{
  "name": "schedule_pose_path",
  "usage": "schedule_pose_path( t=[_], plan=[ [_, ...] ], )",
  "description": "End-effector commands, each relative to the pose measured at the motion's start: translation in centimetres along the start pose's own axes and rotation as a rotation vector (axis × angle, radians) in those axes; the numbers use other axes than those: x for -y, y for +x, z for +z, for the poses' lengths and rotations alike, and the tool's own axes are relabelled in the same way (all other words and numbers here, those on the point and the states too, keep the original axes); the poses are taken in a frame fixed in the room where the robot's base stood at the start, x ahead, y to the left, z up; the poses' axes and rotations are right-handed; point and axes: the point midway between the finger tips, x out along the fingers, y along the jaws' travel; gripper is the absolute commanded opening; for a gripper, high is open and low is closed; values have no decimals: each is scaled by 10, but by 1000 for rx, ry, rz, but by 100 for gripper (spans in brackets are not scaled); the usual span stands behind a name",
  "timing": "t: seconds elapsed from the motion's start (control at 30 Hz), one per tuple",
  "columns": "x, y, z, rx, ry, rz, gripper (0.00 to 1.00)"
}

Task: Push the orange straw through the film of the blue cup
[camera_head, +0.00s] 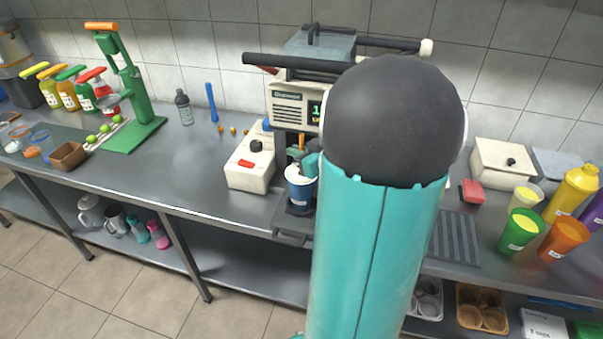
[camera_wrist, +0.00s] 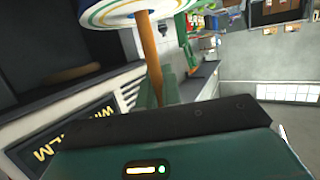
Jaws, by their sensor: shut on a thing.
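The blue cup (camera_head: 300,189) stands upright at the front of the sealing machine, with a pale film (camera_head: 299,174) over its top. In the wrist view, the film (camera_wrist: 112,12) is a white disc with coloured rings at the top edge. The orange straw (camera_wrist: 153,58) runs from my gripper (camera_wrist: 160,107) to this disc, and its far end overlaps the film. I cannot tell whether it only touches the film or pierces it. My gripper is shut on the straw. In the head view, my gripper (camera_head: 302,157) is just above the cup, partly hidden by my arm.
The sealing machine (camera_head: 287,103) rises behind the cup. A white box with a red switch (camera_head: 249,168) is close on the left. A green press (camera_head: 130,95) and bottles stand far left; several coloured cups, including a green one (camera_head: 520,232), stand right.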

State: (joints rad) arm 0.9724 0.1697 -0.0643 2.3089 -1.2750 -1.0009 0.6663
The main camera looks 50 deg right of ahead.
Motion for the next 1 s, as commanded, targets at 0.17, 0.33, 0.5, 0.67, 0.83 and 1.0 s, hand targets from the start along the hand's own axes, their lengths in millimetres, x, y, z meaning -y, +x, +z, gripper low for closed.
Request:
schedule_pose_path(
  t=[0.17, 0.33, 0.5, 0.67, 0.83, 1.0],
  plan=[
    [0, 2, 8, 1, 0, -1, 0],
    [0, 2, 9, 0, 0, 0, 0],
    [0, 2, 9, 0, -1, 0, 14],
    [0, 2, 8, 0, -1, 0, 32],
    [0, 2, 8, 0, -1, 0, 32],
    [0, 2, 8, 0, -1, 0, 32]
  ],
)
